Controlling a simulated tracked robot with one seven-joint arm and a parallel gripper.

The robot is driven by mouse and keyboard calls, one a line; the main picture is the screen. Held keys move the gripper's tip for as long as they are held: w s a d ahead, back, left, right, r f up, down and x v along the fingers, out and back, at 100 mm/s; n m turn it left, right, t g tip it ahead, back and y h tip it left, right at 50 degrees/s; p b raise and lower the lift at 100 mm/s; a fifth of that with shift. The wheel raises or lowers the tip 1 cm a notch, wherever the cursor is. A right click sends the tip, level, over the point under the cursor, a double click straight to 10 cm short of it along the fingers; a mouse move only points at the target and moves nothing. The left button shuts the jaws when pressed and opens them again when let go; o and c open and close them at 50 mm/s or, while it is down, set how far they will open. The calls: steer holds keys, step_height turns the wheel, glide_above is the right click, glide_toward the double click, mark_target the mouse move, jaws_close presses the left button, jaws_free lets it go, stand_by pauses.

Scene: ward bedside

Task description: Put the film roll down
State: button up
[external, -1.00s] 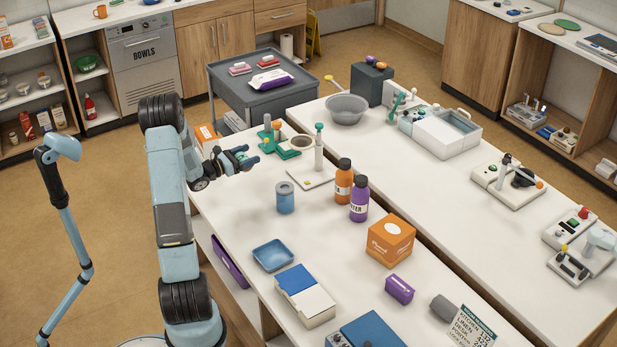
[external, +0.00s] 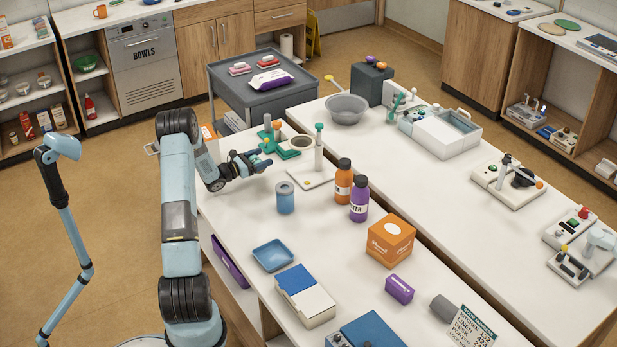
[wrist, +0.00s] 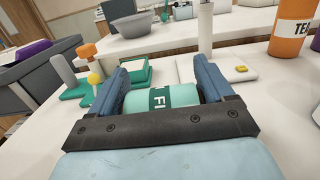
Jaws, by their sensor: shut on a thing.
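The film roll (wrist: 172,97) is mint green with a dark green band and white letters, part of which read "FI". In the wrist view it lies sideways between the two blue fingers of my gripper (wrist: 166,92), which is shut on it. In the external view my gripper (external: 258,161) is over the left edge area of the white table (external: 240,222), beside the green peg stand (external: 283,153). The roll itself is hard to make out there. I cannot tell whether the roll touches the table top.
A white base with an upright post (external: 319,155) stands just right of my gripper. A blue can (external: 285,198), an orange bottle (external: 343,180) and a purple bottle (external: 359,200) stand nearer. A grey bowl (external: 346,109) is behind. Bare table lies left of the can.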

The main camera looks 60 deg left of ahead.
steer(key=shift+f, duration=1.3)
steer(key=shift+s+f, duration=0.1)
steer(key=shift+f, duration=0.5)
steer(key=o, duration=1)
steer(key=shift+r, duration=0.55)
steer(key=s, duration=1.2)
steer(key=shift+f, duration=0.3)
